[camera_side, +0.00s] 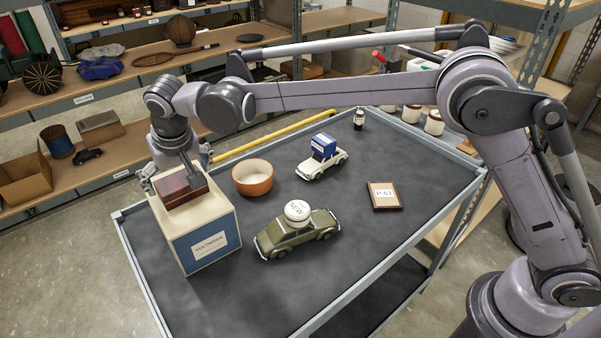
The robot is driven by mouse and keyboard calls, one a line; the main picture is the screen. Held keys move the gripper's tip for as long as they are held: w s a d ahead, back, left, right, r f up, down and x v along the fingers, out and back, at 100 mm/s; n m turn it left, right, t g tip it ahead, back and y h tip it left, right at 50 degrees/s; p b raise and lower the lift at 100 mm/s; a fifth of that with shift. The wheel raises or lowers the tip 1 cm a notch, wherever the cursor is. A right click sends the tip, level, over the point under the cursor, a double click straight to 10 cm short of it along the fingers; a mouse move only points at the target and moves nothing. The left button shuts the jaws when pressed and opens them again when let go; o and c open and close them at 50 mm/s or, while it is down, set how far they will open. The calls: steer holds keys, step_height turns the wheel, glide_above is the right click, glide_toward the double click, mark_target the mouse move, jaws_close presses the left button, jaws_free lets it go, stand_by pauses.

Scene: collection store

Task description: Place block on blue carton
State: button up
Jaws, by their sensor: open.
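A dark red-brown block (182,192) lies flat on top of a cream carton with a blue front panel (211,244) and a white label. The carton stands at the left end of the grey cart top. My gripper (174,178) is open, pointing down at the block, with its fingers close about it. I cannot tell whether a finger touches the block.
An orange-rimmed bowl (252,180), a green toy car (296,235) with a round white tin (297,210), a white toy car (321,166) bearing a blue-and-white box (323,145), and a brown P-63 plaque (385,196) stand on the cart (330,270). The cart's front is clear.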

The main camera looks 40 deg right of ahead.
steer(key=v, duration=1.1)
steer(key=s+d+r, duration=0.2)
steer(key=s+d, duration=0.1)
steer(key=d, duration=0.8)
steer(key=s+d+f+t, duration=0.1)
steer(key=s+d+f, duration=0.4)
steer(key=s+d, duration=0.5)
steer(key=s+d+f+t, duration=0.1)
steer(key=s+d+f, duration=0.5)
steer(key=s+d, duration=0.4)
steer(key=shift+d+t, duration=0.3)
steer(key=shift+d, duration=0.7)
